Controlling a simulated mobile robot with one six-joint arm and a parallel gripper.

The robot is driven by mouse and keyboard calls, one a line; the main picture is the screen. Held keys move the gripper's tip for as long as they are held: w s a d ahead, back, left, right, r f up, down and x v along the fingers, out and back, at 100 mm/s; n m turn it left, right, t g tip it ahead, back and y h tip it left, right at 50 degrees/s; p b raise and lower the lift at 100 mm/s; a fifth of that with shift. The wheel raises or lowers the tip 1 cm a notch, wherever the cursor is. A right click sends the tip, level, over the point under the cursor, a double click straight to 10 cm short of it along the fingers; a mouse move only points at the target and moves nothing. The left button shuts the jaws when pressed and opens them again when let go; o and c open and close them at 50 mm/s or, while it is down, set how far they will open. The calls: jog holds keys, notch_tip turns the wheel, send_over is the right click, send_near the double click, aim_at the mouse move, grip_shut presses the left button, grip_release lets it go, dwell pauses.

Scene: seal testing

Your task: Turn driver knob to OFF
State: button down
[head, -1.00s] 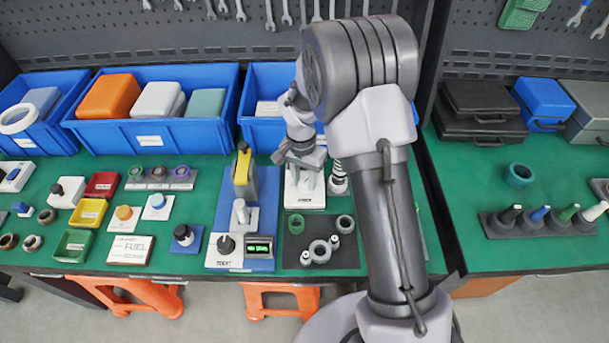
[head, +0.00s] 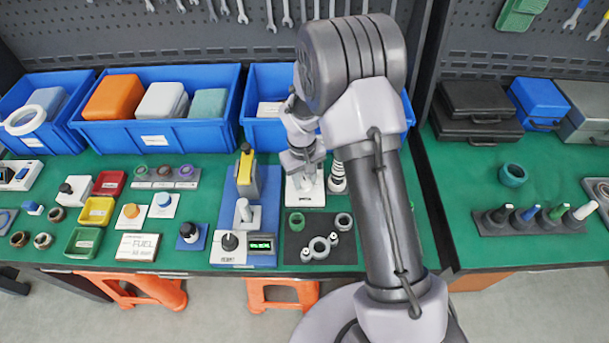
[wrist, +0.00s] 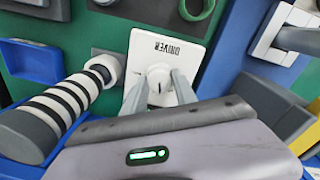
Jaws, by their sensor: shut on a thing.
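My gripper (wrist: 158,92) is shut on the knob, with one grey finger on each side. In the head view my gripper (head: 304,172) is over the plate and hides most of the knob. OFF and ON markings cannot be read.
A black-and-white striped cylinder (wrist: 62,105) stands close beside the plate. A blue stand (head: 270,185) with a yellow-topped device is to the left. A dark mat (head: 343,252) with grey rings lies in front. Blue bins (head: 215,135) line the back.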

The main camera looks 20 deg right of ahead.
aim_at(303, 183)
jog(key=shift+n+p, duration=0.8)
jog(key=shift+n, duration=1.4)
jog(key=c, duration=1)
grip_release()
notch_tip(303, 183, up, 18)
jog(key=p, duration=0.4)
jog(key=shift+s+a+f+p, duration=0.25)
jog(key=shift+a+p, duration=0.05)
jog(key=shift+p, duration=0.1)
